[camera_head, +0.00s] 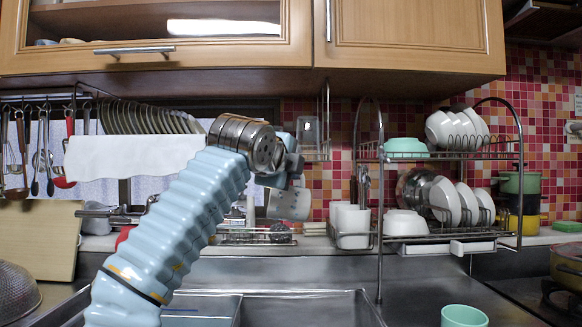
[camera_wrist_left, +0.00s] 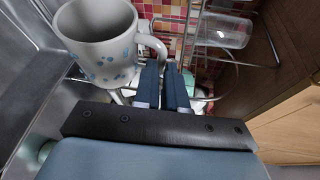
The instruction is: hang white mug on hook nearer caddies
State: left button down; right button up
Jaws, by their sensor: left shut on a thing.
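The white mug with blue spots (camera_head: 290,203) is in the air above the back of the sink, in the middle of the head view. It fills the upper left of the left wrist view (camera_wrist_left: 95,45), its open rim visible. My left gripper (camera_head: 293,165) is shut on the mug's handle (camera_wrist_left: 157,46); its two dark fingers (camera_wrist_left: 164,75) are close together there. Two white caddies (camera_head: 352,222) stand in the lower left of the dish rack, right of the mug. I cannot make out the free hooks clearly. My right gripper is in neither view.
A wire dish rack (camera_head: 379,190) with bowls and plates stands at the right. A small wire shelf with a glass (camera_head: 308,130) hangs under the cabinet (camera_head: 415,35), close above my gripper. Utensils (camera_head: 42,150) hang at the far left. A mint cup (camera_head: 464,316) stands at the front right.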

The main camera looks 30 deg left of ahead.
pick_arm(q)
jog(key=shift+w+a+f+p, duration=0.1)
jog(key=shift+w+a+p, duration=0.5)
jog(key=shift+w, duration=0.55)
jog(key=shift+w+a+p, duration=0.4)
jog(key=shift+w+a, duration=0.4)
jog(key=shift+w, duration=0.3)
jog(key=shift+w+a+f, duration=0.3)
jog(key=shift+w+f, duration=0.1)
jog(key=shift+w, duration=0.1)
jog(key=shift+f, duration=0.1)
jog(key=c, duration=1.1)
grip_release()
jog(key=shift+w+f, duration=0.1)
jog(key=shift+c, duration=0.2)
jog(key=c, duration=0.4)
jog(key=shift+o, duration=0.2)
jog(key=shift+f, duration=0.1)
jog(key=shift+c, duration=0.3)
